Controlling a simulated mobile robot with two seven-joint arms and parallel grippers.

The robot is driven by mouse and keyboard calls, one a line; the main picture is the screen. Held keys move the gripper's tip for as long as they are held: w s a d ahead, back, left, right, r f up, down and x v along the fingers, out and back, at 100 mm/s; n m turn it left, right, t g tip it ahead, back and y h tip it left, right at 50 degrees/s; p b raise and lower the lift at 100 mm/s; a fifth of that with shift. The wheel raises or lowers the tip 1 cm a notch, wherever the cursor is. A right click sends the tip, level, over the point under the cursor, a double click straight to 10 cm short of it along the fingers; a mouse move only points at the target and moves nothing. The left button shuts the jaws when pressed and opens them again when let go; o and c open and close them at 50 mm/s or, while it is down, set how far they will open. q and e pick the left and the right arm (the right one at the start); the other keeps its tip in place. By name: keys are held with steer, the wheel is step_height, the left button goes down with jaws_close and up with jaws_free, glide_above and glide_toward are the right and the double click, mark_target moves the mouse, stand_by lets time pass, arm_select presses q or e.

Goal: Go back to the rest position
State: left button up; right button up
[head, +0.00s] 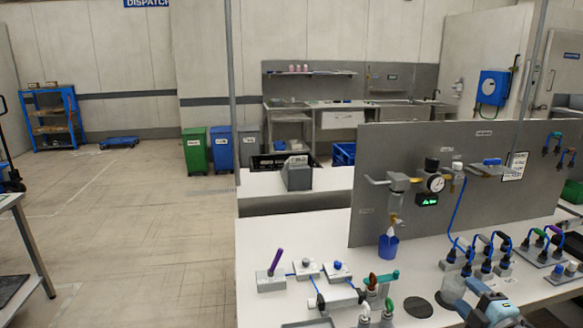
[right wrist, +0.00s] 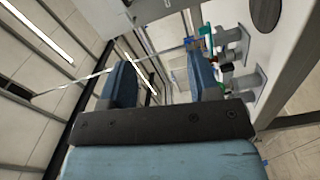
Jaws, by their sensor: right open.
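My right gripper (head: 466,292) shows at the bottom right of the head view, over the front part of the white workbench (head: 262,238). In the right wrist view its two blue fingers (right wrist: 163,85) stand wide apart. Only background shows between them, so it is open and empty. Bench fittings show beyond the fingers in that view. My left gripper is in neither view.
Close to the right gripper are a dark round disc (head: 418,307), several connectors with blue hoses, and a green-handled valve (head: 384,281). A blue cup (head: 388,246) hangs under a tap on the grey panel (head: 365,145). Open floor (head: 120,215) lies left.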

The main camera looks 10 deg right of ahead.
steer(key=s+a+f+m+g, duration=0.2)
steer(key=s+a+f+m, duration=0.3)
steer(key=f, duration=0.3)
steer(key=s+a+f+m+g, duration=0.2)
steer(key=s+a+f, duration=0.3)
steer(key=f, duration=0.4)
steer(key=s+a+f+m+g+y, duration=0.1)
steer(key=s+a+f+m+g, duration=0.1)
steer(key=s+a+f+m, duration=0.35)
steer(key=s+a+f+m+g+y, duration=0.1)
steer(key=s+a+f+m, duration=0.1)
steer(key=s+a, duration=0.65)
arm_select(q)
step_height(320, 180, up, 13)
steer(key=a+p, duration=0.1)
steer(key=p, duration=1.3)
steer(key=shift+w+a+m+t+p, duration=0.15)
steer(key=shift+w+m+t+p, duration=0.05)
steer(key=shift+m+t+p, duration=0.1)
arm_select(e)
step_height(320, 180, up, 12)
steer(key=shift+w+a+r+n, duration=0.25)
steer(key=shift+w+a+n, duration=0.1)
steer(key=shift+w+a, duration=0.1)
